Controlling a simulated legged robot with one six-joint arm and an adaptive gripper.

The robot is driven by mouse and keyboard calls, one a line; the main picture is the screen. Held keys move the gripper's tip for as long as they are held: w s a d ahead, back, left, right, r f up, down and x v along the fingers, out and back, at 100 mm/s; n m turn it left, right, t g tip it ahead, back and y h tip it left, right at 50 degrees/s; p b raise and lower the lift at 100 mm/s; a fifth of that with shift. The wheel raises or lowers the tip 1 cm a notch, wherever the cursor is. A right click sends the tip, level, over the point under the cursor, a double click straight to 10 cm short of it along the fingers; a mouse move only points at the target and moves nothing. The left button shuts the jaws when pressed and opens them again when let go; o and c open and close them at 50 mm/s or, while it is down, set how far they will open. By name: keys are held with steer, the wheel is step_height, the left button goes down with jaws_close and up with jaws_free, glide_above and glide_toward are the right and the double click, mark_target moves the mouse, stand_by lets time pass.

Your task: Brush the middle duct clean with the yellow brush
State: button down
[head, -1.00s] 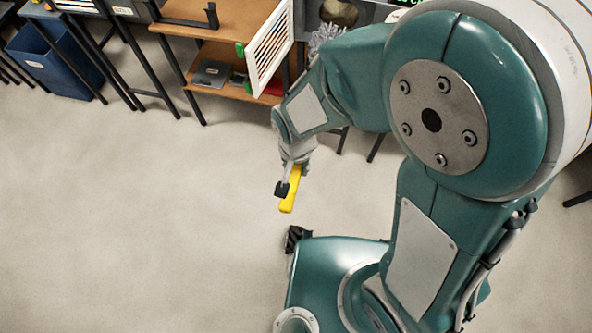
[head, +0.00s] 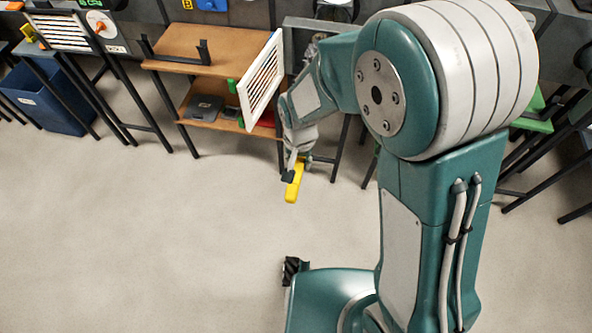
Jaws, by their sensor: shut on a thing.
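The yellow brush (head: 294,186) is held in my gripper (head: 292,172), low over the floor in front of the benches. Its yellow part hangs tilted downward from the dark fingers. I cannot make out the bristles. The gripper is shut on it. The middle duct is not clearly visible; part of a round dark shape (head: 337,11) shows at the top centre, above my arm, and my arm covers much of that area. A white slatted grille (head: 262,82) stands tilted just left of my forearm.
A wooden two-level shelf (head: 215,50) with a dark bracket stands left of the grille. Another white grille (head: 57,32) and a blue bin (head: 48,98) are at the far left. A green panel (head: 532,122) is at the right. The floor (head: 140,230) in front is clear.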

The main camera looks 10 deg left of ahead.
steer(key=w, duration=0.3)
steer(key=shift+w+d, duration=0.3)
steer(key=shift+d, duration=0.05)
steer(key=shift+w, duration=1)
steer(key=shift+w+d+r, duration=0.1)
steer(key=shift+w+d, duration=0.15)
steer(key=shift+w, duration=2.65)
steer(key=shift+w+d, duration=0.2)
steer(key=shift+w, duration=2.65)
steer(key=shift+w+d+r, duration=0.1)
steer(key=shift+w+d, duration=0.15)
steer(key=shift+w, duration=2.65)
steer(key=shift+s, duration=0.1)
